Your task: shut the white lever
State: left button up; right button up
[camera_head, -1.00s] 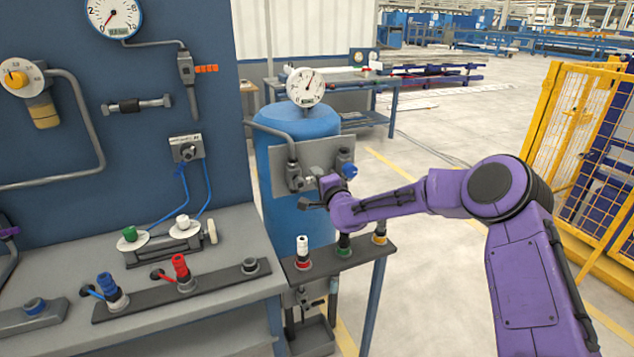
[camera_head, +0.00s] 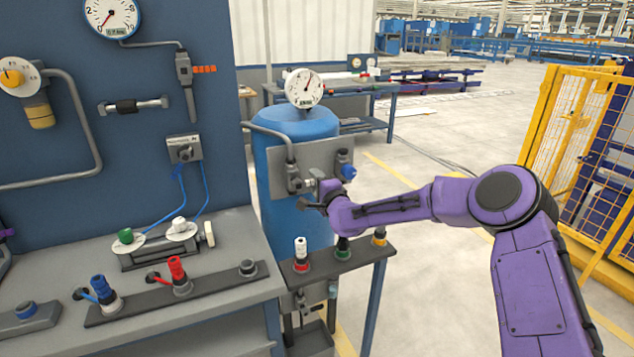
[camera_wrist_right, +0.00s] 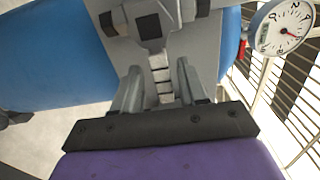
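I cannot make out for certain which part is the white lever. A white-topped upright fitting (camera_head: 300,250) stands on the narrow dark shelf in the head view, and a white knob (camera_head: 180,225) sits on the bench unit. My right gripper (camera_head: 311,193) is at the grey plate (camera_head: 318,156) on the blue tank, above the shelf. In the right wrist view its two grey fingers (camera_wrist_right: 160,92) are apart, with a light ribbed part (camera_wrist_right: 161,76) of the plate's fitting between them. I cannot tell whether they touch it. My left gripper is out of view.
A blue tank (camera_head: 278,208) with a round gauge (camera_head: 304,88) stands right of the bench. Blue (camera_head: 102,290) and red (camera_head: 178,272) fittings stand on the bench. A yellow fence (camera_head: 551,115) is at right.

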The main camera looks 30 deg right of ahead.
jog(key=shift+r, duration=0.1)
jog(key=s+b, duration=0.1)
jog(key=s, duration=0.9)
jog(key=shift+s+a, duration=0.25)
jog(key=shift+a, duration=0.15)
